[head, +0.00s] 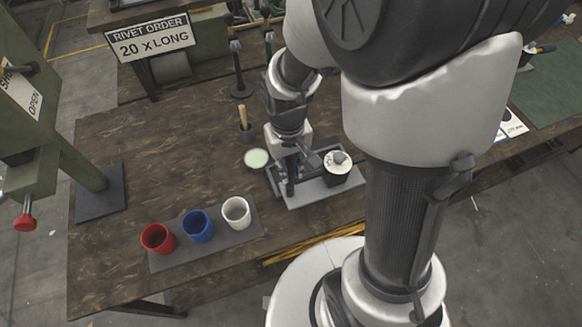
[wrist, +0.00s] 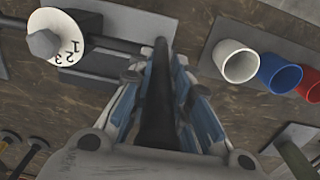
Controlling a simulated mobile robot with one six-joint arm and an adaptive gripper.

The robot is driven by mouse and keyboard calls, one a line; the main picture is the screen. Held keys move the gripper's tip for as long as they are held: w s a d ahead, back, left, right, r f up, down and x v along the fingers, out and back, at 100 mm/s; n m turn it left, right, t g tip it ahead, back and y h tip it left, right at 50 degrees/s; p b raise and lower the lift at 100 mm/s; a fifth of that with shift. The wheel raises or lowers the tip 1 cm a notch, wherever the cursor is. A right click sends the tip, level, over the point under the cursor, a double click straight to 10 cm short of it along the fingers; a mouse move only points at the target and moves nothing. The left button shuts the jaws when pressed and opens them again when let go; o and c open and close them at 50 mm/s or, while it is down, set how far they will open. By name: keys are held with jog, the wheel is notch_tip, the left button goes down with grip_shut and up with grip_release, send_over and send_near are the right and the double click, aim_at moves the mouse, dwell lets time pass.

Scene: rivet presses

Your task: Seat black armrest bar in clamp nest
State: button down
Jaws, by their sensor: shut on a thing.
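My gripper (wrist: 158,85) is shut on the black armrest bar (wrist: 158,105), which runs lengthwise between the blue-grey fingers in the wrist view. In the head view my gripper (head: 290,148) points down over the clamp fixture, and a dark upright piece below it looks like the bar (head: 290,178). The clamp nest (wrist: 95,58) is a dark block on a grey base plate (head: 318,194), beside a white numbered dial (wrist: 72,40) with a grey hex knob. The bar's far end appears close beside the block; whether they touch, I cannot tell. The fingers partly hide the nest.
Red (head: 158,238), blue (head: 197,226) and white (head: 236,212) cups stand on a grey mat left of the fixture. A pale green disc (head: 256,159) and a wooden-handled tool (head: 244,122) are behind. A green press (head: 40,130) stands far left.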

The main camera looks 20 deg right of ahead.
jog(key=w+f, duration=0.1)
jog(key=w, duration=0.7)
jog(key=shift+f, duration=0.2)
dwell(0.3)
jog(key=shift+f, duration=0.1)
jog(key=shift+f, duration=0.3)
jog(key=shift+f+b, duration=0.7)
jog(key=shift+f, duration=0.35)
dwell(1.9)
jog(key=c, duration=1.4)
grip_release()
notch_tip(320, 180, up, 12)
